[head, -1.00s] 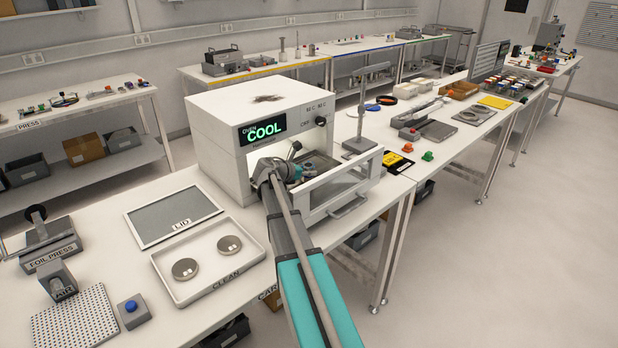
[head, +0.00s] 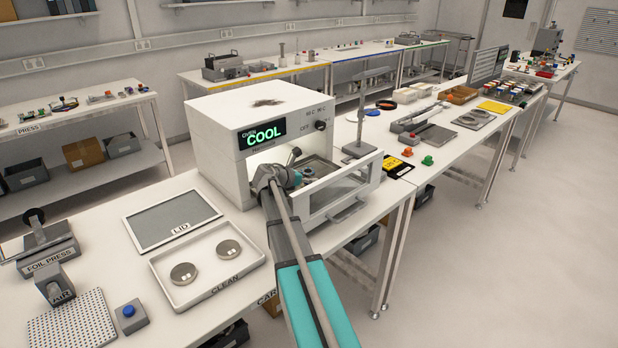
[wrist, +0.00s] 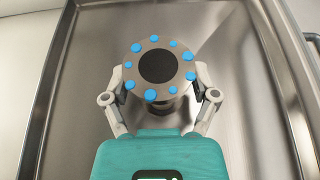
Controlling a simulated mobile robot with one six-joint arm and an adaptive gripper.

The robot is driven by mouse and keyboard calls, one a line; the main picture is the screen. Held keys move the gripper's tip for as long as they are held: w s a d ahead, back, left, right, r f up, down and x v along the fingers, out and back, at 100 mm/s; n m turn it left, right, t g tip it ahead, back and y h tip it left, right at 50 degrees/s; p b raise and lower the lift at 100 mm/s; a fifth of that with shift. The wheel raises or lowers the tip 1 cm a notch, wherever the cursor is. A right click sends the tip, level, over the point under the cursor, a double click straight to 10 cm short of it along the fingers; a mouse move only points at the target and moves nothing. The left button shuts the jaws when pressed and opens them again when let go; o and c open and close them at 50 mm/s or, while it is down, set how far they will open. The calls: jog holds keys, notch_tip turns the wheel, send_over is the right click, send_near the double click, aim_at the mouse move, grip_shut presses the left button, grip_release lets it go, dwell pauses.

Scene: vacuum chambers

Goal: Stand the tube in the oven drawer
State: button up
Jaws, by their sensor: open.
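The tube shows end-on in the wrist view as a round grey flange (wrist: 160,66) with a black centre and several blue dots around its rim. It is over the metal floor of the oven drawer (wrist: 240,110) and looks upright; its foot is mostly hidden beneath the flange. My gripper (wrist: 160,100) is open, with one finger on each side of the tube. Whether the fingers touch it cannot be seen. In the head view my gripper (head: 283,178) is low inside the pulled-out drawer (head: 345,192) of the white oven (head: 262,112), whose display reads COOL. The tube is not clearly visible there.
The drawer's raised rim surrounds my gripper, and its glazed front stands at the right. A grey stand (head: 362,148) rises behind the drawer.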

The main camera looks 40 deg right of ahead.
jog(key=shift+r, duration=0.2)
jog(key=shift+a+r+p, duration=0.1)
jog(key=shift+a+p, duration=0.1)
jog(key=shift+p, duration=0.1)
jog(key=p+v, duration=0.3)
jog(key=v, duration=0.6)
jog(key=shift+s+a+r+p, duration=0.1)
jog(key=shift+a+r+p, duration=0.15)
jog(key=shift+a+p, duration=0.15)
jog(key=shift+v, duration=0.8)
dwell(0.3)
